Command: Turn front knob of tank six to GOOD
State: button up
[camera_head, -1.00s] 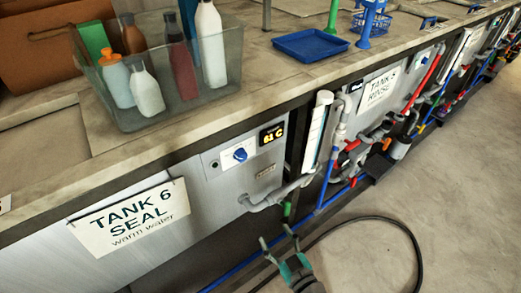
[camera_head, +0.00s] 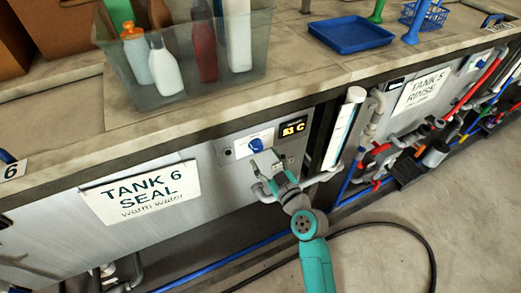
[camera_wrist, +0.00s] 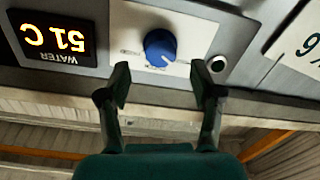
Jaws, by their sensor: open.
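The front knob (camera_head: 255,145) of tank six is blue and sits on a white plate on the grey tank front, right of the TANK 6 SEAL sign (camera_head: 140,192). In the wrist view the knob (camera_wrist: 160,46) is near top centre, upside down, with small plate markings too blurred to read. My gripper (camera_head: 266,166) is just below and in front of the knob. In the wrist view its two dark fingers (camera_wrist: 163,82) are spread apart with nothing between the tips. The knob lies beyond the fingertips, roughly centred between them, and appears apart from them.
A lit temperature display (camera_head: 293,128) is right of the knob. Grey pipework and a white vertical tube (camera_head: 344,130) stand further right. A clear bin (camera_head: 185,78) of bottles and a blue tray (camera_head: 350,34) rest on the counter. A black hose (camera_head: 432,250) lies on the open floor.

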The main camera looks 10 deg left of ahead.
aim_at(258, 149)
jog(key=shift+x, duration=2.05)
jog(key=c, duration=1.1)
